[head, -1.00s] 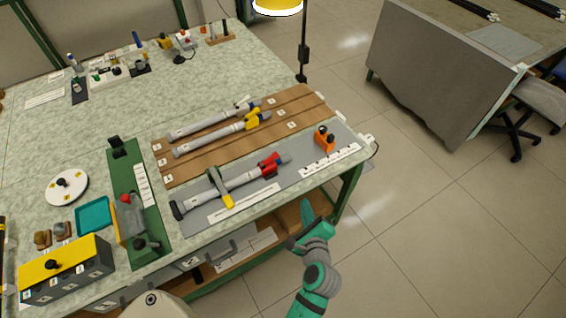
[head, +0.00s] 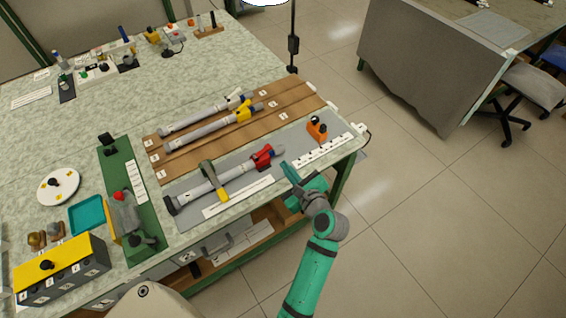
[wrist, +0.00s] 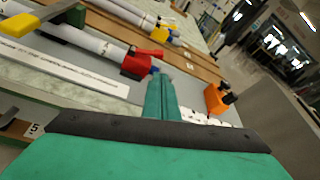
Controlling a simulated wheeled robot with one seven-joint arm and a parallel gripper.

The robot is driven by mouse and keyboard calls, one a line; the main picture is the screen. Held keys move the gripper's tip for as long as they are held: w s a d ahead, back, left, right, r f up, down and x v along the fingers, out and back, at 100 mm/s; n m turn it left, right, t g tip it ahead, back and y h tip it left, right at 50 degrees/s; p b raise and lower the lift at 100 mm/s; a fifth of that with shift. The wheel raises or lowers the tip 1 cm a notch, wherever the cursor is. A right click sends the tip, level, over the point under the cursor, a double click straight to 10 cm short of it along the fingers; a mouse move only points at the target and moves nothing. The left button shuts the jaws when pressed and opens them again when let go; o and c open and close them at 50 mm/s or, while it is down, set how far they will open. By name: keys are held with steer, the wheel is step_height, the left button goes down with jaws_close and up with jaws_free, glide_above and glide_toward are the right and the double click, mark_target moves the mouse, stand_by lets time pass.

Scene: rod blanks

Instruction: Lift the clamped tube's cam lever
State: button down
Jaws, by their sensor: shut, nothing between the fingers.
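The clamped tube (head: 200,190) is light grey and lies on a grey mat at the front of the bench, under an olive-yellow clamp (head: 213,182). Its right end carries a red collar with a red cam lever (head: 264,157) and a blue tip. In the wrist view the red collar (wrist: 136,65) and lever (wrist: 150,53) are just beyond and left of my fingers. My gripper (head: 287,170) is shut and empty, near the bench's front edge, right of and a little below the red collar in the head view. The green fingers (wrist: 159,92) appear apart from the lever.
An orange block with black knobs (head: 317,131) stands right of the tube. Two more tubes, one with a white collar (head: 235,99) and one with a yellow collar (head: 243,111), lie on the brown board behind. A green fixture (head: 128,205) stands at left. Open floor lies to the right.

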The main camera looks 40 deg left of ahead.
mark_target(263, 151)
steer(key=x, duration=0.8)
steer(key=shift+w+a+f, duration=0.15)
steer(key=shift+w+a, duration=0.05)
steer(key=shift+a, duration=0.1)
